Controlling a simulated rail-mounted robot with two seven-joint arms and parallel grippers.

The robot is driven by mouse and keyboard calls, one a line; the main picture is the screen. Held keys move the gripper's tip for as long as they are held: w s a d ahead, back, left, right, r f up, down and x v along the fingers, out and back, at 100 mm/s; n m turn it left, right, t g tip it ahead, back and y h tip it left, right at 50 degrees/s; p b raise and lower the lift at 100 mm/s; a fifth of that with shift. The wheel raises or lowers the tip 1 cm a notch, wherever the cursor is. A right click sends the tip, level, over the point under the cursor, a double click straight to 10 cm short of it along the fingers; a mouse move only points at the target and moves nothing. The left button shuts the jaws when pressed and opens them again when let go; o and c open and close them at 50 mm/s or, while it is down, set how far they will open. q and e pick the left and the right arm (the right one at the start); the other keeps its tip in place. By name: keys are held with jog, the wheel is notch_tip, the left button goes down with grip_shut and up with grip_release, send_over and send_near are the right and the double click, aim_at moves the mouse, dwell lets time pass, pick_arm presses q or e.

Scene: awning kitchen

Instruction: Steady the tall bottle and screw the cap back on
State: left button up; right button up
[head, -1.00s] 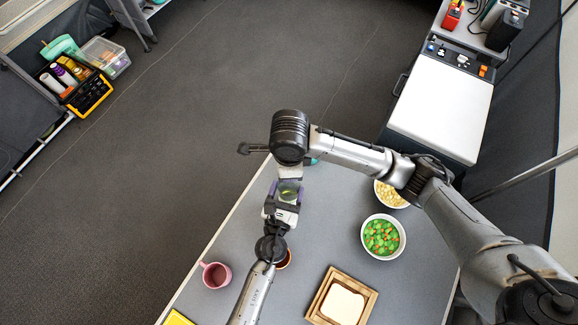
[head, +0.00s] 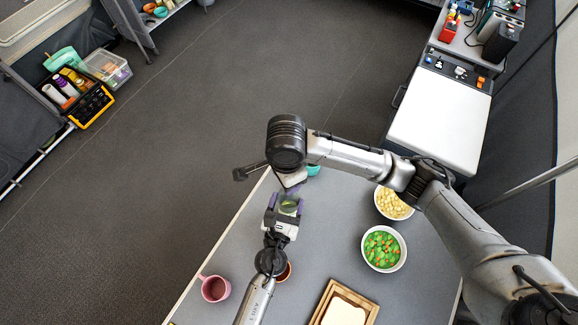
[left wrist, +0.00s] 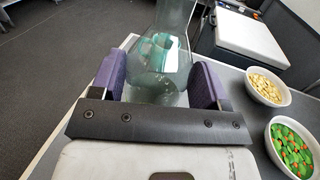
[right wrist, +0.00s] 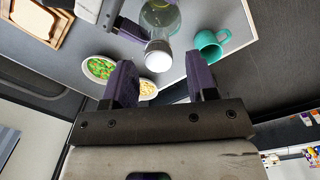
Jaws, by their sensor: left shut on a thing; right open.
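The tall clear bottle (left wrist: 160,75) stands between the purple fingers of my left gripper (left wrist: 165,85), shut on its body in the left wrist view. In the head view only a greenish part of the bottle (head: 289,205) shows between the fingers of the left gripper (head: 286,207). In the right wrist view a white cap (right wrist: 158,54) shows at the bottle's top end; how tightly it sits is not visible. My right gripper (right wrist: 160,62) is open, its fingertips on either side of the cap with gaps. In the head view my right wrist mostly hides it.
A teal mug (right wrist: 210,44) stands close to the bottle. A bowl of green and orange vegetables (head: 383,249), a pale-filled bowl (head: 392,204), a pink mug (head: 214,288) and a wooden tray (head: 328,292) with bread are on the grey table (head: 330,240).

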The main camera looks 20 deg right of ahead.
jog(key=n, duration=0.2)
jog(key=r+n, duration=0.1)
jog(key=n, duration=0.1)
jog(key=shift+w+a, duration=0.1)
jog(key=n, duration=0.4)
jog(key=shift+r+n, duration=0.2)
jog(key=shift+n, duration=0.1)
jog(key=n, duration=0.4)
jog(key=shift+r, duration=0.25)
jog(key=n, duration=0.4)
jog(key=shift+r, duration=0.2)
jog(key=n, duration=0.6)
jog(key=shift+r+n, duration=0.3)
jog(key=n, duration=0.4)
jog(key=shift+r, duration=0.2)
jog(key=n, duration=0.4)
jog(key=shift+r, duration=0.2)
jog(key=n, duration=0.6)
jog(key=shift+r+n, duration=0.3)
jog(key=n, duration=0.6)
jog(key=shift+d+r, duration=0.2)
jog(key=shift+r, duration=0.1)
jog(key=n, duration=0.5)
jog(key=shift+d+r+n, duration=0.1)
jog(key=shift+r+n, duration=0.1)
jog(key=shift+n, duration=0.2)
jog(key=n, duration=0.6)
jog(key=shift+s+d+r, duration=0.1)
jog(key=shift+s+r, duration=0.15)
